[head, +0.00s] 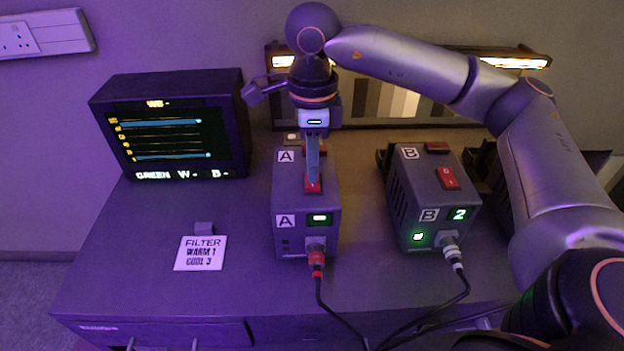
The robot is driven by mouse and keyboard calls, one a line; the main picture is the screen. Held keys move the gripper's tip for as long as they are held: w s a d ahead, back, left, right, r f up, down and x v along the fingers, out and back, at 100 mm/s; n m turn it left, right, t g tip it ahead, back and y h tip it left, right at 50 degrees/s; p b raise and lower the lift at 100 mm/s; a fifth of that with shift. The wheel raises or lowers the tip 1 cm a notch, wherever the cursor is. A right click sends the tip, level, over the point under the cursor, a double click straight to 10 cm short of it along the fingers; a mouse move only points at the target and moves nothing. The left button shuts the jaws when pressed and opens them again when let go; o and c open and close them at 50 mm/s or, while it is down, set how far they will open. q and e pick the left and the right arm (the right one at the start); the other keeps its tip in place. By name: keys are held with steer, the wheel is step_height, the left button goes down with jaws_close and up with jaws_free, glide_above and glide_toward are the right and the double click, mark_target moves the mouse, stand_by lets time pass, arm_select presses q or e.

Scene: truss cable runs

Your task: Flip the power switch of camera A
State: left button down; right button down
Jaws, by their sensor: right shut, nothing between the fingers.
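The camera A box (289,240) stands mid-table with two "A" labels and a small green-lit display (320,218) on its front. Its red power switch (313,187) is on the top face, partly hidden behind my gripper's fingers. My right gripper (313,183) reaches down from above, shut and empty, with its fingertips at the switch. I cannot tell whether the tips touch it or which way the switch is tilted. My left gripper is not in view.
The camera B box (402,215) stands to the right, with a red switch (447,178) and a lit "2". A monitor (171,125) and a filter card (200,254) are on the left. Cables (335,312) run off the front edge. A lit chart panel (400,100) stands behind.

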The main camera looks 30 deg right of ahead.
mark_target(313, 185)
steer(key=shift+f+b, duration=0.8)
steer(key=shift+f, duration=0.15)
stand_by(0.9)
steer(key=shift+r, duration=0.1)
steer(key=shift+r+p, duration=2.65)
steer(key=shift+r, duration=0.85)
